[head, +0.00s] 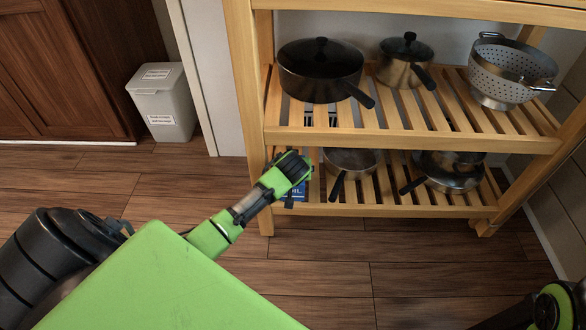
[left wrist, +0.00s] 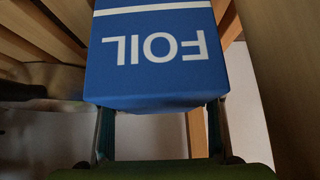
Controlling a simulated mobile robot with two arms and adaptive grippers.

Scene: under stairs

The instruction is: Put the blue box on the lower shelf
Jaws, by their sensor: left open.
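The blue box (head: 325,186) is at the left end of the wooden rack's lower shelf (head: 420,211), mostly hidden behind my left gripper (head: 296,170). In the left wrist view the box (left wrist: 155,60) fills the upper middle, its white word FOIL upside down. My left gripper is open, with its fingers (left wrist: 160,112) spread near the two sides of the box's near end. I cannot tell whether they touch it. Only part of my right arm shows at the bottom right of the head view; its gripper is out of view.
A pan (head: 350,162) stands just right of the box on the lower shelf, with a pot (head: 452,176) further right. The upper shelf (head: 400,143) holds a black pot (head: 318,72), a steel pot (head: 403,70) and a colander (head: 497,80). A grey bin (head: 163,105) stands left.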

